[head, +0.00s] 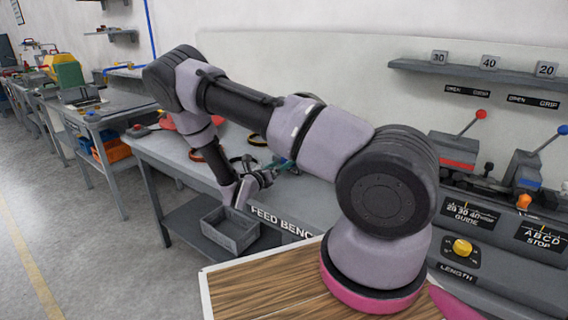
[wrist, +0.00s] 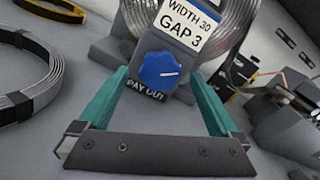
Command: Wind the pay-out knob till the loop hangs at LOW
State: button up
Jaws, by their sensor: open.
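The blue pay-out knob (wrist: 159,70) is in the wrist view, on a dark block above a PAY OUT label (wrist: 147,90). A pale mark shows on its right side. My gripper (wrist: 160,83) is open, its teal fingers spread to either side of the knob's lower part in the picture; I cannot tell whether they touch it. A shiny coil (wrist: 215,30) stands behind the knob. In the head view my gripper (head: 279,166) is over the feed bench, and my arm hides the knob. I cannot make out the hanging loop or a LOW mark.
A card (wrist: 181,25) reading WIDTH 30, GAP 3 sits above the knob. A banded metal ring (wrist: 45,85) lies to its left. An open grey bin (head: 230,231) is below the feed bench (head: 180,160). A lever machine (head: 458,150) stands at right.

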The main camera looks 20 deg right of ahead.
jog(key=shift+x, duration=1.15)
jog(key=c, duration=1.4)
jog(key=shift+m, duration=0.3)
jog(key=m, duration=0.5)
jog(key=shift+s, duration=0.1)
jog(key=m, duration=0.5)
jog(key=shift+s+d, duration=0.1)
